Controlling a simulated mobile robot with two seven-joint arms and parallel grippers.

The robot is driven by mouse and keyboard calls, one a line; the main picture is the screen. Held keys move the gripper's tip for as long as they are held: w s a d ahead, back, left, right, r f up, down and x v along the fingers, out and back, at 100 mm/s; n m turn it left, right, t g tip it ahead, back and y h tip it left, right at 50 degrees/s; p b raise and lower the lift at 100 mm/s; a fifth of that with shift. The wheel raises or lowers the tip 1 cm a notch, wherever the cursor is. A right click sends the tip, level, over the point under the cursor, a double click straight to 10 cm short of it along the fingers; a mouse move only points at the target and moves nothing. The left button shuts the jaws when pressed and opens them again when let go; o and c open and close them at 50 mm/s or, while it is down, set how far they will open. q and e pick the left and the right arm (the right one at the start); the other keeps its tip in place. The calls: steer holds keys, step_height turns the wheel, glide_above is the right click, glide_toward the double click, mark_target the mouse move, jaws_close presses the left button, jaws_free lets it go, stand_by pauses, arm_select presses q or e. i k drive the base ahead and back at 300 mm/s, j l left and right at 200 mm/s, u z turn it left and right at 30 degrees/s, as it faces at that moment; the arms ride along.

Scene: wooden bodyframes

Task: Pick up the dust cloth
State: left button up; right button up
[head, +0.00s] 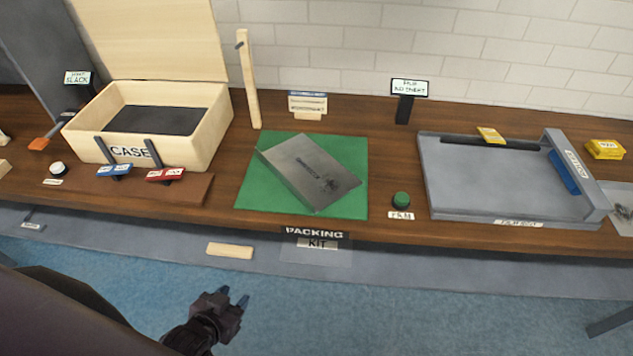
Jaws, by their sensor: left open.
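No item carries a readable dust cloth label. A small yellow item (605,149) lies at the far right of the bench, and a flat yellow piece (491,135) lies at the back of the grey tray (470,205); I cannot tell whether either is the cloth. My left gripper (235,300) is open and empty, with blue fingertips, in front of and below the bench edge, far from both yellow items. My right gripper is out of view.
A wooden case (205,137) with raised lid stands at left. A grey plate (310,172) lies on a green mat (355,150) mid-bench. A wooden post (248,80), a sign (408,88) and a green button (401,199) stand nearby.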

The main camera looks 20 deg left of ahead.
mark_target(605, 149)
steer(key=l+u, duration=0.3)
steer(key=u, duration=0.15)
steer(key=l+u, duration=0.3)
steer(key=u, duration=0.15)
steer(key=l+u, duration=0.15)
steer(key=l, duration=0.25)
steer(key=k+l+u, duration=0.2)
steer(key=l, duration=0.2)
steer(key=k+l+u, duration=0.1)
steer(key=l, duration=0.3)
steer(key=k+l, duration=0.1)
steer(key=l, duration=0.35)
steer(key=k+l, duration=0.15)
steer(key=l, duration=0.25)
steer(key=k+l, duration=0.1)
steer(key=l, duration=0.3)
steer(key=k+l+u, duration=0.1)
steer(key=l, duration=0.3)
steer(key=k+l, duration=0.2)
steer(key=l, duration=0.2)
steer(key=k+l, duration=0.15)
steer(key=l, duration=0.25)
